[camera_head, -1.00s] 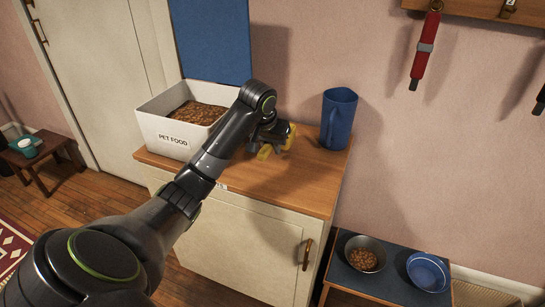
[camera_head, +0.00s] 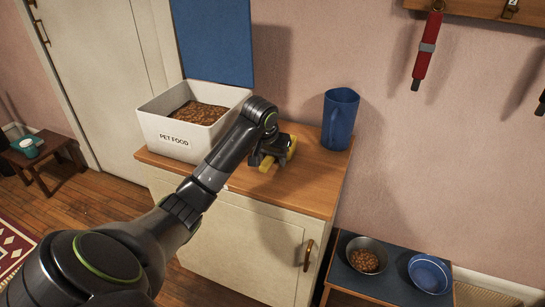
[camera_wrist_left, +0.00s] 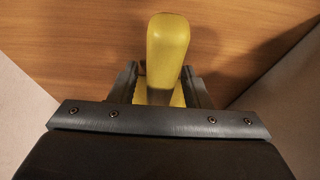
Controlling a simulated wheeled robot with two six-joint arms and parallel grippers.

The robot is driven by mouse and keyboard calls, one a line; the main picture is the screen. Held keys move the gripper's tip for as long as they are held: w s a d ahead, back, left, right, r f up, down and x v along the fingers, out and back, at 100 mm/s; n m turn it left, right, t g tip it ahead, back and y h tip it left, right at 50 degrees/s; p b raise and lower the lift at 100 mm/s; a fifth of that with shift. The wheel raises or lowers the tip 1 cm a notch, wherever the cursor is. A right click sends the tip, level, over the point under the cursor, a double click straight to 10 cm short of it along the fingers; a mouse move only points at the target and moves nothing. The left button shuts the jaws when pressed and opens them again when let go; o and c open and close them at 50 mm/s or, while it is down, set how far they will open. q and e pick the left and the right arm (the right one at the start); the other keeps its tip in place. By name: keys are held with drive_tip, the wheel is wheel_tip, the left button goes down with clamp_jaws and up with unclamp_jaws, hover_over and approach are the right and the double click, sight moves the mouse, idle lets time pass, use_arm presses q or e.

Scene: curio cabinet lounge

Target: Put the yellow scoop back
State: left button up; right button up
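The yellow scoop (camera_head: 291,149) is low over the wooden top of the cabinet, partly hidden under my left gripper (camera_head: 268,160). In the left wrist view the scoop's rounded yellow handle (camera_wrist_left: 167,45) points up the picture. There my left gripper's fingers (camera_wrist_left: 160,88) stand on both sides of the yellow part and appear shut on it. I cannot tell whether the scoop touches the wood. The white bin marked PET FOOD (camera_head: 158,127), open and holding brown kibble (camera_head: 200,112), stands to the left. My right gripper is not in view.
A blue pitcher (camera_head: 340,120) stands at the cabinet top's back right. The cabinet (camera_head: 250,235) has free wood in front of the pitcher. A low table at right holds a bowl of kibble (camera_head: 366,258) and a blue bowl (camera_head: 429,273). A red strap (camera_head: 427,55) hangs on the wall.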

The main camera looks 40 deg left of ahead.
use_arm(q)
drive_tip(key=shift+r, duration=0.25)
drive_tip(key=p+v, duration=0.3)
drive_tip(key=v, duration=0.7)
drive_tip(key=shift+r, duration=0.2)
drive_tip(key=shift+s+r+p, duration=0.4)
drive_tip(key=shift+r+p, duration=0.25)
drive_tip(key=shift+p, duration=0.05)
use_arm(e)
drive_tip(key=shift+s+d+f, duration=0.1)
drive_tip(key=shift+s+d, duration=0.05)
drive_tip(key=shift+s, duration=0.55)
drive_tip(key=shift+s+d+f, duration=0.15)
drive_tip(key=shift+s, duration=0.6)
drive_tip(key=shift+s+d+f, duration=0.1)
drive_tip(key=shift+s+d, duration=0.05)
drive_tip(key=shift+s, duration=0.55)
